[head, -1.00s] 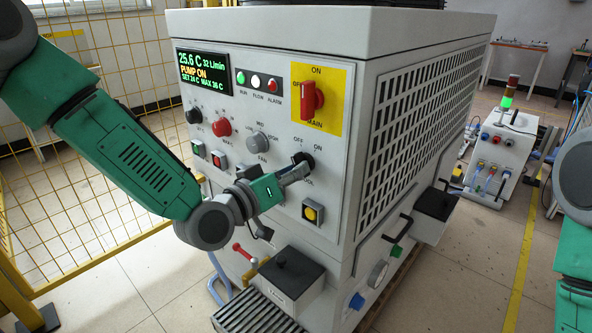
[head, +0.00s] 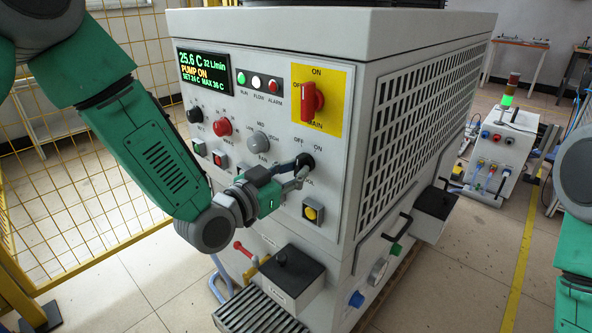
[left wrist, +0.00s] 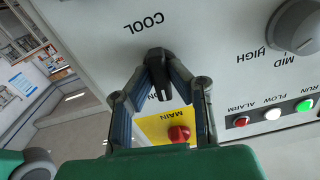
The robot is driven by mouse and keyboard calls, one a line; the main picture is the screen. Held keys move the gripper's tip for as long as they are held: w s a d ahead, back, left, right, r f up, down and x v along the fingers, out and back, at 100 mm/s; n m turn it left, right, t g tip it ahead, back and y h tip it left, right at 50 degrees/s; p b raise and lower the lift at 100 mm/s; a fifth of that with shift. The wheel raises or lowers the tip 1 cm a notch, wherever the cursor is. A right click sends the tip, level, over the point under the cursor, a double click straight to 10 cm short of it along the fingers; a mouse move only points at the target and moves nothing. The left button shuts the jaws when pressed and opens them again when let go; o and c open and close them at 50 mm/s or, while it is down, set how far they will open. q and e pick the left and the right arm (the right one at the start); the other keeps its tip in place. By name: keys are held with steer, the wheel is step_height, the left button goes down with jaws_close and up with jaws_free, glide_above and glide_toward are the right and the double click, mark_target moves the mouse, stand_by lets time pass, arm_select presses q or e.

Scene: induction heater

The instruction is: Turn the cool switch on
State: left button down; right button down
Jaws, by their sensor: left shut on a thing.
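The cool switch (head: 307,160) is a black rotary knob on the front panel, below OFF and ON labels. In the left wrist view the black knob (left wrist: 158,66) lies between my two fingers, with COOL printed above it and ON letters beside its lower end. The OFF label is not visible there. My left gripper (head: 301,176) is shut on the knob, with a finger on each side. Its fingers partly cover the knob in the head view. My right arm shows at the right edge, but its gripper is out of view.
A red main switch (head: 312,99) on a yellow plate sits above the cool switch. A grey fan knob (head: 258,142) is to its left and a yellow button (head: 311,213) below. A black-lidded box (head: 291,272) juts out low on the front. A yellow mesh fence (head: 50,190) stands left.

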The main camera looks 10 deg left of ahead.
arm_select(q)
steer(key=shift+f, duration=0.15)
stand_by(0.3)
steer(key=c, duration=1.5)
jaws_free()
steer(key=shift+c, duration=0.2)
steer(key=v, duration=1.2)
